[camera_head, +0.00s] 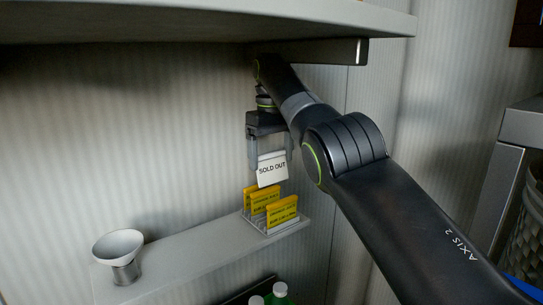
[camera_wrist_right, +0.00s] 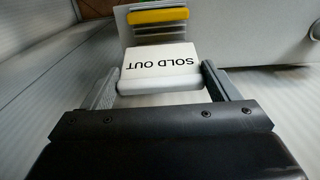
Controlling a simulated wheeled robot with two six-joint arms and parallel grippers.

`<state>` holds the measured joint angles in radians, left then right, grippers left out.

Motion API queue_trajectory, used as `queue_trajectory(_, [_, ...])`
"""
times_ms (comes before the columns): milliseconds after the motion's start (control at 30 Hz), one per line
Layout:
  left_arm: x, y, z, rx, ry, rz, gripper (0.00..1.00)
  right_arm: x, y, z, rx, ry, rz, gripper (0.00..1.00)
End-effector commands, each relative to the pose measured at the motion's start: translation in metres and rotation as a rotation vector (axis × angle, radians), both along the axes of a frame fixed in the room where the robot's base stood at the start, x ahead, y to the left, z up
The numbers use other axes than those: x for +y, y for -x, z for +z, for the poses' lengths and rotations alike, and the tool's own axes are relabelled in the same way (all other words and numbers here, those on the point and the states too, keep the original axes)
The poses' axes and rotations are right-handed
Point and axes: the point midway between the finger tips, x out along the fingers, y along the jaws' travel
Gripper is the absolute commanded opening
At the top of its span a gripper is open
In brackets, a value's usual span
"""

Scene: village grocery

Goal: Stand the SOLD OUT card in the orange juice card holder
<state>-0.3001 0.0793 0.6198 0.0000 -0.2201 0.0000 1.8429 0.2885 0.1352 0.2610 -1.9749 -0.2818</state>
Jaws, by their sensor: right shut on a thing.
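The white SOLD OUT card (camera_head: 272,169) is held upright by my right gripper (camera_head: 270,156), which is shut on it. In the right wrist view the card (camera_wrist_right: 160,67) sits between the two fingers of the gripper (camera_wrist_right: 160,84). Below the card, on the narrow shelf, is a pale card holder (camera_head: 272,227) with several yellow cards (camera_head: 283,210) standing in it. The held card is above the holder and looks apart from it. The print on the yellow cards is too small to read surely. My left gripper is not in view.
A narrow white shelf (camera_head: 190,257) runs along the ribbed wall. A white bowl on a metal cup (camera_head: 122,255) stands at its left end. A larger shelf (camera_head: 200,20) overhangs above. The shelf between bowl and holder is clear.

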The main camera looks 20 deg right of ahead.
Motion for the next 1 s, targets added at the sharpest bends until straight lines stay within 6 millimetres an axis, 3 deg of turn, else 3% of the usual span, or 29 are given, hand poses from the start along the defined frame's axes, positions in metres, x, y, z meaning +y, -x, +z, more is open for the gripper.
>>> queue_trajectory(100, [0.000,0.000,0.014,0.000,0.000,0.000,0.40,0.000,0.000,0.014,0.000,0.000,0.000,0.70])
queue_trajectory(567, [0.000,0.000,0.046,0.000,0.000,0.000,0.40,-0.001,0.000,0.053,-0.012,-0.001,-0.001,0.70])
queue_trajectory(1000, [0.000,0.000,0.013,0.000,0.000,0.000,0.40,-0.001,0.000,0.020,-0.011,-0.002,-0.001,0.70])
